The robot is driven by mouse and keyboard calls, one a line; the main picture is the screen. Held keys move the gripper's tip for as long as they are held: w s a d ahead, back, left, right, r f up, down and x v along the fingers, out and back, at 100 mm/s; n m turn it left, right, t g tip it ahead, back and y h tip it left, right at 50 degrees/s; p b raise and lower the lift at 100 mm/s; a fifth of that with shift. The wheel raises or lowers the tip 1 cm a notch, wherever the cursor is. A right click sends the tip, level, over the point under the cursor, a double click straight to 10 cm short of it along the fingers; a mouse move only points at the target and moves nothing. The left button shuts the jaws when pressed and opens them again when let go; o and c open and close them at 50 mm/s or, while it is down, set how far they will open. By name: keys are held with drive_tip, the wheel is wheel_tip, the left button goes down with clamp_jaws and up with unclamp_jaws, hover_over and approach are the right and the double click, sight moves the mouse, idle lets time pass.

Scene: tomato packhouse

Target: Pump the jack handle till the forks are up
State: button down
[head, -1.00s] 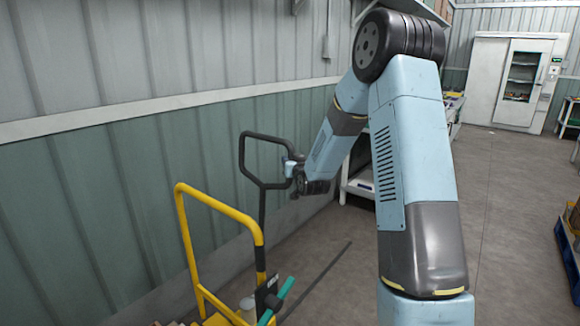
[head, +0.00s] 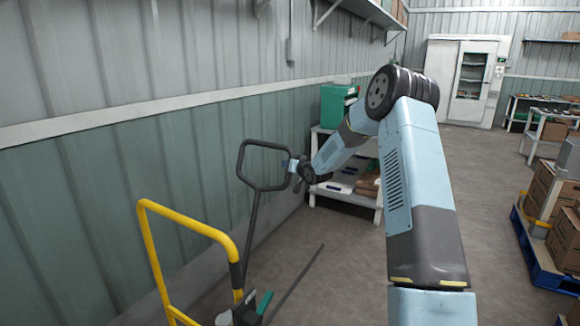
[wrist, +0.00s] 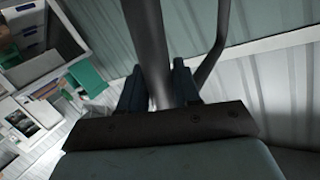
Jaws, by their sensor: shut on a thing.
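The jack handle is a dark loop (head: 240,165) on a long shaft (head: 252,225). It stands tilted, leaning to the right, in the head view. My gripper (head: 292,167) is shut on the right side of the loop. In the wrist view, the dark handle bar (wrist: 147,40) runs between the two fingers of my gripper (wrist: 157,88). The lower end of the shaft is hidden behind a yellow rail and small items at the bottom of the head view. I cannot make out the forks.
A yellow tubular rail (head: 190,222) stands at the lower left. A ribbed wall (head: 100,185) runs close along the left. A white shelf unit (head: 345,195) with a green box (head: 337,104) stands beyond my gripper. A blue pallet (head: 540,255) with cartons is at right. The middle floor is clear.

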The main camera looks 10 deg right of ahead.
drive_tip(key=c, duration=0.9)
unclamp_jaws()
drive_tip(key=shift+c, duration=0.2)
drive_tip(key=shift+d, duration=0.1)
drive_tip(key=shift+s, duration=0.1)
drive_tip(key=v, duration=1.3)
drive_tip(key=shift+s, duration=0.3)
drive_tip(key=shift+d, duration=0.1)
